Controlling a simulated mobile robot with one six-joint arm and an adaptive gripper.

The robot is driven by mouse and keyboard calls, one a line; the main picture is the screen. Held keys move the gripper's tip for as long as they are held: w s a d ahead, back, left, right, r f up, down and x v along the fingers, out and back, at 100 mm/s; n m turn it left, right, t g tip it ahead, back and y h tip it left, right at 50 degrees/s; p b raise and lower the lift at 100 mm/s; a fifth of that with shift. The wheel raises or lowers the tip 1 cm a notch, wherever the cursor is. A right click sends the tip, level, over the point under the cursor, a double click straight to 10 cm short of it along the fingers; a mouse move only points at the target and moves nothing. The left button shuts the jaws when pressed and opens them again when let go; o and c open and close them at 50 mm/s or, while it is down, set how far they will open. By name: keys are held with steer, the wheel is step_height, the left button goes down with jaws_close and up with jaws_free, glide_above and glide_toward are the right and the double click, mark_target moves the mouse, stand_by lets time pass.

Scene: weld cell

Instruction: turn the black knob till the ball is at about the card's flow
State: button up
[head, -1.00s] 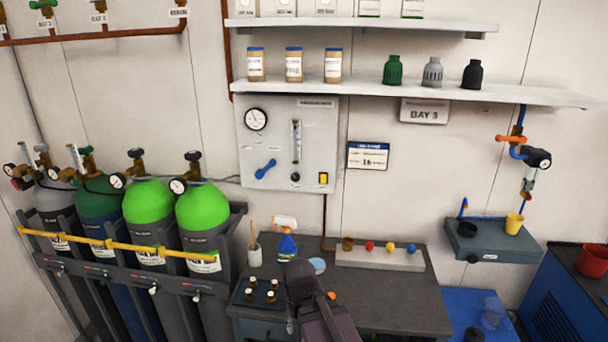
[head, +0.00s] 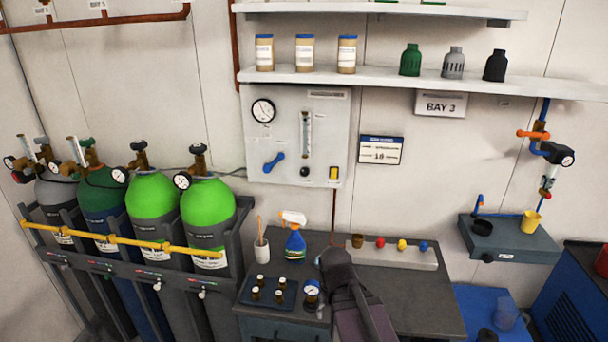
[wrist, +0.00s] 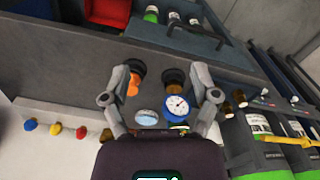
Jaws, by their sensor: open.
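The grey wall panel (head: 255,140) carries the black knob (head: 305,172) low in its middle, under the upright flow tube (head: 306,134). The ball in the tube is too small to make out. The card (head: 381,150) hangs on the wall right of the panel; its number looks like 16 or 18, blurred. My gripper (wrist: 160,78) is open and empty in the wrist view, above the bench and facing down, well apart from the knob. The panel is not in the wrist view.
The panel also has a round gauge, a blue lever (head: 273,162) and a yellow switch (head: 334,173). Below stand a spray bottle (head: 295,240), a brush cup (head: 262,250), a tray of small bottles (head: 268,292) and a blue-rimmed gauge (head: 312,290). A shelf (head: 400,84) juts out above.

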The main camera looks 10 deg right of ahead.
steer(key=w+d+r+n+t+h, duration=0.2)
steer(key=w+d+n+t+h, duration=0.3)
steer(key=w, duration=0.6)
steer(key=n+t, duration=1.2)
steer(key=n, duration=1.5)
glide_toward(304, 173)
steer(key=v, duration=0.4)
steer(key=shift+w+f+b, duration=0.1)
steer(key=shift+w+b, duration=0.05)
steer(key=shift+b, duration=0.15)
steer(key=shift+w, duration=0.1)
steer(key=x, duration=1.3)
steer(key=shift+w+d, duration=0.2)
steer(key=shift+w, duration=0.1)
